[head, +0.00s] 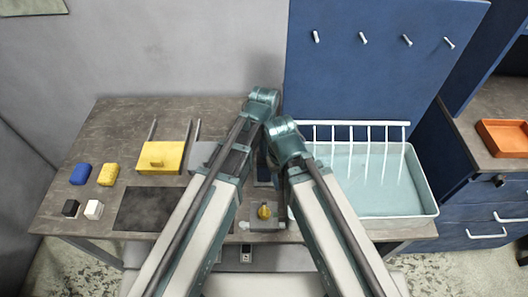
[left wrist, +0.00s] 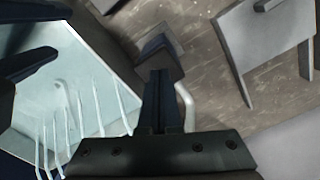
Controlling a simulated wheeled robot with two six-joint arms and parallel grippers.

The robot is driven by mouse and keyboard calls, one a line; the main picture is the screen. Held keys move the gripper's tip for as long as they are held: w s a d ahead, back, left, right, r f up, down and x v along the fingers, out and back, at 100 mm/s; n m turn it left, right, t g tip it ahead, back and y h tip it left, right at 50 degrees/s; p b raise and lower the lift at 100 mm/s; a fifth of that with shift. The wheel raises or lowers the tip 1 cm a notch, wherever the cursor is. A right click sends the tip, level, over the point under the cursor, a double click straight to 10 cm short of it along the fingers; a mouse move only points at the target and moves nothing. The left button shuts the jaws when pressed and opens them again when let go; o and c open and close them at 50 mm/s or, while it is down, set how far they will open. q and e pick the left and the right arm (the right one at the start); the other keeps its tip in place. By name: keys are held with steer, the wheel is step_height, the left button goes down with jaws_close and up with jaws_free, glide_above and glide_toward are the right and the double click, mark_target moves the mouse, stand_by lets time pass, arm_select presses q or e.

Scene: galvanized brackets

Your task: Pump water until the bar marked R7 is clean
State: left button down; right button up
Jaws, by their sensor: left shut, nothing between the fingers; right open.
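No bar with a readable R7 mark shows in either view. A pale basin (head: 375,208) of water with a white slatted rack (head: 370,124) stands at the right of the table; it also shows in the left wrist view (left wrist: 60,60). My left gripper (left wrist: 160,74) is shut and empty, its tips near a small dark blue block-like part (left wrist: 158,48); I cannot tell whether they touch. A pale bent pipe (left wrist: 187,105) is beside the fingers. In the head view my arms hide most of both grippers.
Blue (head: 80,174), yellow (head: 108,174), black (head: 70,208) and white (head: 93,209) blocks lie at the left. An orange tray (head: 503,138) sits far right.

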arm_select(q)
steer(key=shift+r+p, duration=2.05)
steer(key=shift+p, duration=0.05)
steer(key=shift+r, duration=0.1)
step_height(320, 180, up, 6)
steer(key=p, duration=0.6)
steer(key=s+a+f+n+b, duration=0.1)
steer(key=s+a+f+b, duration=0.2)
steer(key=s, duration=0.2)
steer(key=s+a+f+n+y+b, duration=0.1)
steer(key=s+a+f+b, duration=0.2)
steer(key=s, duration=0.3)
steer(key=shift+f+b, duration=0.45)
stand_by(0.5)
